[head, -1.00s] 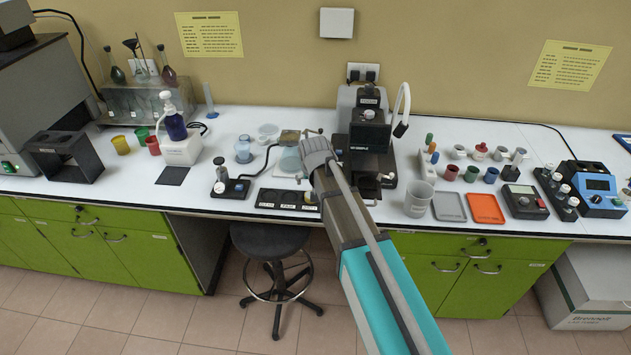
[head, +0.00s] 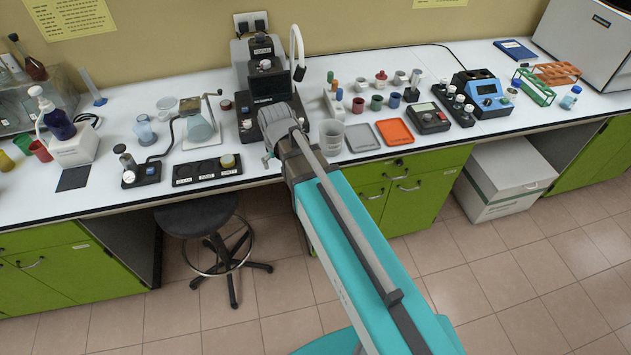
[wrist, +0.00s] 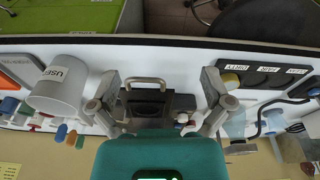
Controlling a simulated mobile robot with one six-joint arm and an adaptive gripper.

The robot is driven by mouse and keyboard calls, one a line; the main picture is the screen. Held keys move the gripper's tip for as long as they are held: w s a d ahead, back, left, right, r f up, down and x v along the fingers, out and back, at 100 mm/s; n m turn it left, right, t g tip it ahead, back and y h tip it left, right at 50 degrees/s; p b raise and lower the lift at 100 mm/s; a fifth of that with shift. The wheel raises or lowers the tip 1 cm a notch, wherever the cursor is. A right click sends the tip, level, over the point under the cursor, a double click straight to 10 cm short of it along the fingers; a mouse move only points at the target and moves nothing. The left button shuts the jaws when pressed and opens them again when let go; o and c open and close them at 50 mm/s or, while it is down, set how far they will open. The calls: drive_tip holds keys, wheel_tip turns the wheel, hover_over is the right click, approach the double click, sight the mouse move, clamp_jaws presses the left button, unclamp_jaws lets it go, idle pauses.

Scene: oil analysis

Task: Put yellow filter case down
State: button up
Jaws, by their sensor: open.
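A small round pale-yellow case (head: 228,161) sits in the right-hand spot of a black three-spot tray (head: 184,176) with white labels, near the bench's front edge. In the wrist view, the yellow case (wrist: 231,81) is beside the right finger, apart from it. The tray (wrist: 262,80) shows there upside down. My gripper (wrist: 160,82) is open and empty, its fingers wide apart. A black block with a metal handle (wrist: 146,98) shows between and beyond them.
A black microscope (head: 266,85) stands behind my arm's end. A clear beaker (head: 331,137), a grey tray (head: 361,138) and an orange tray (head: 394,132) are to the right. A stool (head: 205,220) is below the bench.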

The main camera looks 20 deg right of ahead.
drive_tip(key=s+d+g, duration=0.2)
drive_tip(key=s+d, duration=0.6)
drive_tip(key=s, duration=0.2)
drive_tip(key=shift+f+m, duration=0.15)
drive_tip(key=shift+m, duration=0.25)
idle(0.5)
